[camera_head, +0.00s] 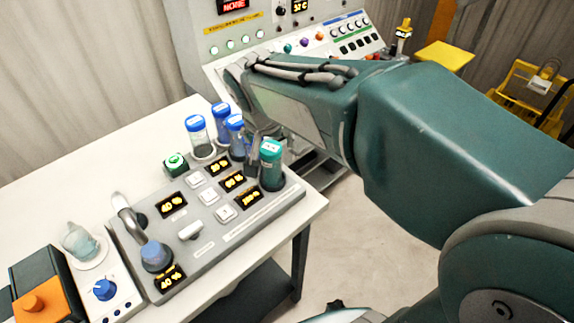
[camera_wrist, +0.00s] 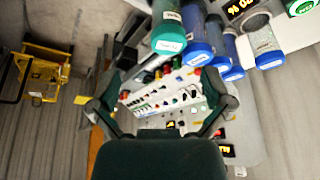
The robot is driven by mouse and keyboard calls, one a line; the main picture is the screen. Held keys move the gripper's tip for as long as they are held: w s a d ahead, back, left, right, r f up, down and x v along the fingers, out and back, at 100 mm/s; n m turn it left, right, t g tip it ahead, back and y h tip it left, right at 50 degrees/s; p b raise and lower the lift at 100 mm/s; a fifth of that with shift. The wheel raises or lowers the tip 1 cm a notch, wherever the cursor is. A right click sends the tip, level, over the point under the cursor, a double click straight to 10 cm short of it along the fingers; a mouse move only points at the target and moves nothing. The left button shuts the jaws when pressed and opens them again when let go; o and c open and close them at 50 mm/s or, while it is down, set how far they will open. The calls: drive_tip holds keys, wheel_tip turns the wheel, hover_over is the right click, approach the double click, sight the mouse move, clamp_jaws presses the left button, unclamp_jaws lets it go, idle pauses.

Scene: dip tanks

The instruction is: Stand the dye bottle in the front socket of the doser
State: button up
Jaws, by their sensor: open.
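A bottle with a teal cap (camera_head: 271,152) stands upright at the right end of the grey doser (camera_head: 195,240), its foot in a dark round socket. I cannot tell for sure that it is the dye bottle. It also shows at the top of the wrist view (camera_wrist: 168,32). My gripper (camera_wrist: 162,98) is open, with nothing between its spread fingers. In the head view, a grey finger (camera_head: 254,146) shows just behind and left of the teal-capped bottle; touching or apart is unclear. My arm hides most of the gripper there.
Several blue-capped bottles (camera_head: 196,124) stand close together behind the doser displays. A bent metal spout (camera_head: 124,205) rises over a blue knob-like part (camera_head: 154,254) on the left. A glass vessel (camera_head: 79,242) stands beyond. A control console (camera_head: 300,45) is behind. The white table (camera_head: 70,185) is clear at back left.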

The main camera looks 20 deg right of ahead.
drive_tip(key=s+d+n+t+y, duration=0.1)
drive_tip(key=s+n, duration=0.4)
drive_tip(key=s, duration=1.1)
drive_tip(key=shift+s+d+n+y, duration=0.2)
drive_tip(key=shift+d+n+y, duration=0.1)
drive_tip(key=shift+d+y, duration=0.2)
